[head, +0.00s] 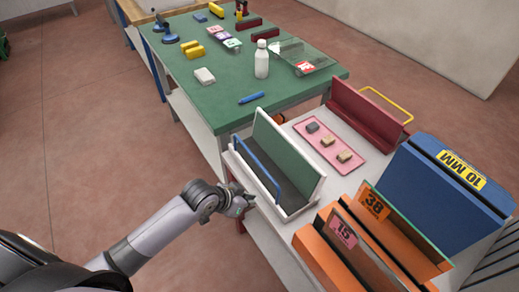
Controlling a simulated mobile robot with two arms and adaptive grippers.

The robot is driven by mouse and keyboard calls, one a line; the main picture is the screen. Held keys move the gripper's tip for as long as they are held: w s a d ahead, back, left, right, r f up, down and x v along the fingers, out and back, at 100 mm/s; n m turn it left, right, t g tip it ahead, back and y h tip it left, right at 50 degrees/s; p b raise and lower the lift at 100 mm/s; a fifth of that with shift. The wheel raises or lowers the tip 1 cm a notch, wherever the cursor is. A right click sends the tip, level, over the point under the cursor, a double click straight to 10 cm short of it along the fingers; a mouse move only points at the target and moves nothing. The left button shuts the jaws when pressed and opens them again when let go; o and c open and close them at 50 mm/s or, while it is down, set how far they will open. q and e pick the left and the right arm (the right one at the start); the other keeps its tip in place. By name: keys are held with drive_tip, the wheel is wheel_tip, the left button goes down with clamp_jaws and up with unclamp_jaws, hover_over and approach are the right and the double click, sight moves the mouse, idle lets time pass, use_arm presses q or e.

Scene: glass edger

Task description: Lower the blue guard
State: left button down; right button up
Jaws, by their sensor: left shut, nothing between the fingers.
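The blue guard (257,165) is a thin blue bar running along the near left side of a white rack (291,213). It stands above the rack's low front edge, apart from the green back panel (288,157). My left gripper (246,204) is shut and empty, just left of the rack and below the bar's lower part. I cannot tell whether it touches the rack. My right gripper is not in view.
A red rack (365,116) with a yellow bar (388,103) stands behind a pink mat (328,147). Orange racks (330,262) and a blue rack (437,190) stand at right. A green table (215,88) holds a white bottle (262,60).

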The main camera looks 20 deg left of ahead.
use_arm(q)
drive_tip(key=w+a+r+m+h, duration=0.1)
drive_tip(key=w+r, duration=0.3)
drive_tip(key=r, duration=0.4)
drive_tip(key=w+a+r+m+t+h, duration=0.1)
drive_tip(key=w+r, duration=0.3)
drive_tip(key=r, duration=0.4)
drive_tip(key=shift+w+a+r, duration=0.25)
drive_tip(key=shift+w+a, duration=0.1)
drive_tip(key=shift+w, duration=0.05)
drive_tip(key=shift+d, duration=0.1)
drive_tip(key=p+x, duration=0.2)
drive_tip(key=x, duration=0.8)
drive_tip(key=s+a, duration=0.1)
drive_tip(key=s+a+p, duration=0.1)
drive_tip(key=s, duration=0.1)
drive_tip(key=shift+s+a+f, duration=0.1)
drive_tip(key=shift+a+f, duration=0.1)
drive_tip(key=shift+d, duration=0.1)
